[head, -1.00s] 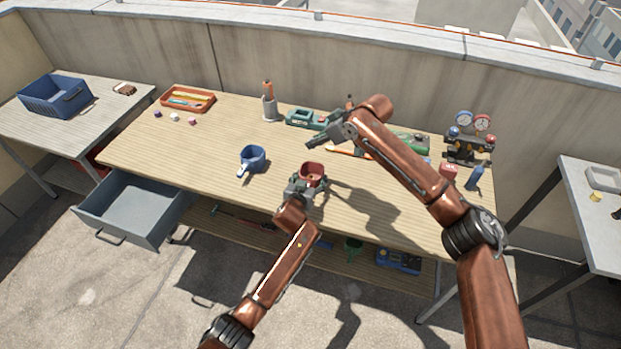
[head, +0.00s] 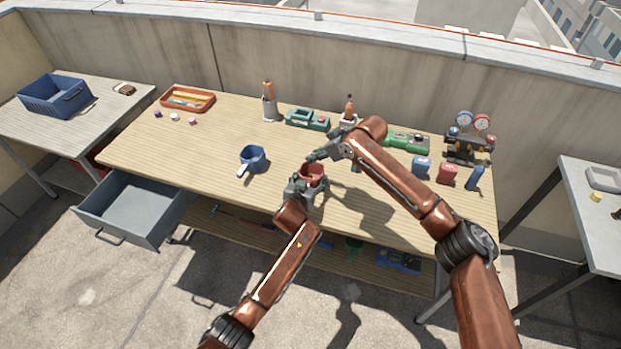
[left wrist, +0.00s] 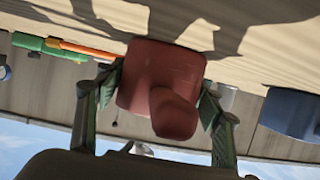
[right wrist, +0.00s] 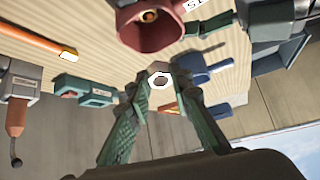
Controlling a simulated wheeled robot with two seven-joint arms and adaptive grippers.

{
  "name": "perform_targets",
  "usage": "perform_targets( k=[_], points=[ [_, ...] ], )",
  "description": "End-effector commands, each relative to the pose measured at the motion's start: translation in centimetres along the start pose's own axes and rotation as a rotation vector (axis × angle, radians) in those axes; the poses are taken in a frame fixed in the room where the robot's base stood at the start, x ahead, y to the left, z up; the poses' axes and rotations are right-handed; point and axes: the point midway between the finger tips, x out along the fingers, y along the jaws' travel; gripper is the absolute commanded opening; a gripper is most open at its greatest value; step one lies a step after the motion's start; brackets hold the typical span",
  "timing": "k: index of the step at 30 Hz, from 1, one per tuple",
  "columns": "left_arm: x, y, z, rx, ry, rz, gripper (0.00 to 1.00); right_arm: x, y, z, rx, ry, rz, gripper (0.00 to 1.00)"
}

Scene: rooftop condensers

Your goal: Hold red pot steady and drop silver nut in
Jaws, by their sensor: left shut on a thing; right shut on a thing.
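My right gripper (head: 316,156) is just above the pot's far side in the head view. In the right wrist view it is shut on the silver nut (right wrist: 160,76), held at the fingertips. The open mouth of the red pot (right wrist: 148,36) shows close to the nut, which is apart from the rim. A small brass-coloured thing (right wrist: 150,15) shows inside the pot.
A blue pot (head: 252,157) with a handle stands left of the red pot. Red (head: 447,174) and blue (head: 422,166) blocks and a gauge set (head: 470,145) stand to the right. An orange tray (head: 188,99) is at the back left.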

Motion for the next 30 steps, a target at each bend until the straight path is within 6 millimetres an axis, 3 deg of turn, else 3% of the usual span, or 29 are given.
perform_targets(
  k=[15,16,24,30],
  points=[
    [0.00,-0.01,0.03,0.000,-0.001,0.000,0.37,0.91,0.02,0.84,0.000,0.001,0.001,0.00],
    [0.00,-0.01,0.03,0.000,-0.001,0.000,0.37,0.91,0.02,0.84,0.000,0.001,0.001,0.22],
    [0.00,-0.01,0.03,0.000,-0.001,0.000,0.37,0.90,0.00,0.84,0.000,0.000,0.001,0.40],
    [0.00,-0.01,0.03,0.000,-0.001,0.000,0.37,0.92,0.00,0.87,0.000,0.000,0.000,0.40]
  ],
)
